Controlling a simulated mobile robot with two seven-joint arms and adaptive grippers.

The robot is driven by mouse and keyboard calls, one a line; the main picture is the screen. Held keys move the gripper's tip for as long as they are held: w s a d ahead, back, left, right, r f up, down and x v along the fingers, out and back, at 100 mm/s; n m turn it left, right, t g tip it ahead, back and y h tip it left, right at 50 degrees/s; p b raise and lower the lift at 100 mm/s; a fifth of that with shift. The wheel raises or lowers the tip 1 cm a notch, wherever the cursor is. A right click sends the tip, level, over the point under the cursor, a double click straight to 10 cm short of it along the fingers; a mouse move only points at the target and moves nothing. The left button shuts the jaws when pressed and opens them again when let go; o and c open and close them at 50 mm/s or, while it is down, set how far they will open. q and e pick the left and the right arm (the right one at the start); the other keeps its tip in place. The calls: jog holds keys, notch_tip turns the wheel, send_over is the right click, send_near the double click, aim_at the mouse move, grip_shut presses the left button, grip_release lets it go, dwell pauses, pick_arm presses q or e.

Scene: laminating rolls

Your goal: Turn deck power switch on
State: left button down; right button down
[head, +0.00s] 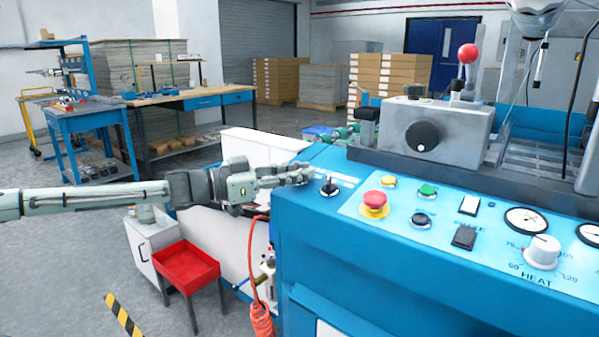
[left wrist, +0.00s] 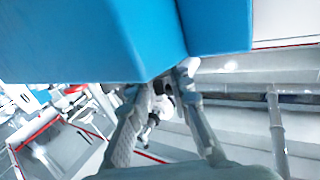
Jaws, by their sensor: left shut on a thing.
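The blue control panel (head: 400,215) fills the right of the head view. It carries a black lever-like switch (head: 329,188) at its left end, a white rocker switch (head: 469,205) and a dark rocker switch (head: 465,237). I cannot read which is the deck power switch. My left gripper (head: 306,172) is at the panel's left edge, just left of the black switch. In the left wrist view its fingers (left wrist: 168,82) close together at the blue cabinet corner (left wrist: 150,60). What lies between the fingertips is hidden. My right gripper does not show.
A red emergency button (head: 374,202), yellow and green buttons, gauges and a HEAT dial (head: 542,250) are also on the panel. A grey housing (head: 437,135) rises behind it. A red tray (head: 187,268) and an orange coiled cable (head: 261,320) are below my left arm.

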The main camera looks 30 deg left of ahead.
pick_arm(q)
jog(key=shift+f, duration=0.15)
dwell(0.3)
jog(key=c, duration=1.6)
grip_release()
jog(key=shift+c, duration=0.2)
jog(key=v, duration=1.2)
jog(key=shift+a, duration=0.1)
